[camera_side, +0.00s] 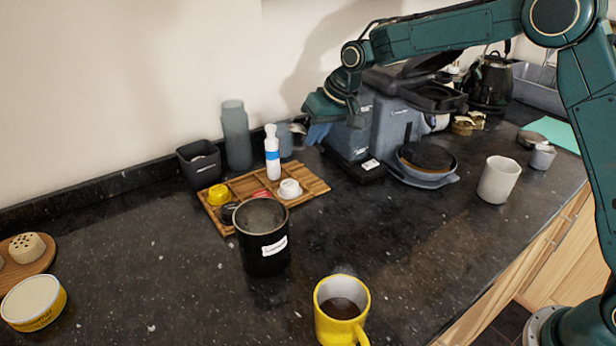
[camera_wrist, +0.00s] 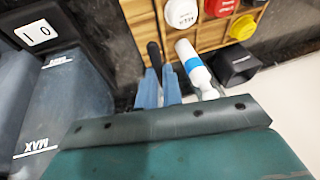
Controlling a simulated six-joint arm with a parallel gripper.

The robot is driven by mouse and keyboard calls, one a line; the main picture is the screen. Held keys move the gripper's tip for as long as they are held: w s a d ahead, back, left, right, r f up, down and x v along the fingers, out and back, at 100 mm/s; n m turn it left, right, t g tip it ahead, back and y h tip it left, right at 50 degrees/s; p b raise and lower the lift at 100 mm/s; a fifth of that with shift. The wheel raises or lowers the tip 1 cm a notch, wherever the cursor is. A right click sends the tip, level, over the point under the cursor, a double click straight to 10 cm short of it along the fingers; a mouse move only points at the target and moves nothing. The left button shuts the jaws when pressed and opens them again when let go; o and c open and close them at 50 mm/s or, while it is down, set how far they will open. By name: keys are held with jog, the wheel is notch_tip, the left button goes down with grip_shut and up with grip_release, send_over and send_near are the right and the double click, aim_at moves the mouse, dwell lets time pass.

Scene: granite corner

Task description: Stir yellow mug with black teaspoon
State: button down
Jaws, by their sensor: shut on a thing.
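The yellow mug (camera_side: 329,328) stands upright at the front of the counter in the side view, with dark brown liquid inside. It is not in the wrist view. My gripper (camera_side: 314,137) is at the back of the counter, beside the grey appliance and far from the mug. In the wrist view its blue fingers (camera_wrist: 161,80) are shut on the black teaspoon (camera_wrist: 153,52), whose dark end shows beyond the fingertips. The rest of the teaspoon is hidden. In the side view I cannot make out the teaspoon clearly.
A white bottle with a blue band (camera_side: 273,160) stands close to my gripper, on a wooden tray (camera_side: 312,185) with lidded pots. A black canister (camera_side: 263,255) stands between tray and mug. A grey-white cup (camera_side: 498,180) is at right. The counter's middle right is clear.

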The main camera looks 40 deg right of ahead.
dwell(0.4)
jog(key=shift+s+a, duration=0.2)
jog(key=shift+a, duration=0.15)
jog(key=s+a+r+m+g, duration=0.3)
jog(key=s+a+m+g, duration=0.15)
jog(key=s+a, duration=0.4)
jog(key=s+a+r+m+g+y, duration=0.1)
jog(key=s+a+r+m+y, duration=0.1)
jog(key=s, duration=0.6)
jog(key=s+a+r+m+g+y, duration=0.2)
jog(key=s+a+r, duration=0.1)
jog(key=s, duration=0.5)
jog(key=s+a+r+m+g+y, duration=0.2)
jog(key=s+a, duration=0.2)
jog(key=s, duration=0.3)
jog(key=shift+s+a+r+y, duration=0.2)
jog(key=shift+s+a+y, duration=0.05)
jog(key=shift+s+y, duration=0.15)
jog(key=shift+f, duration=0.25)
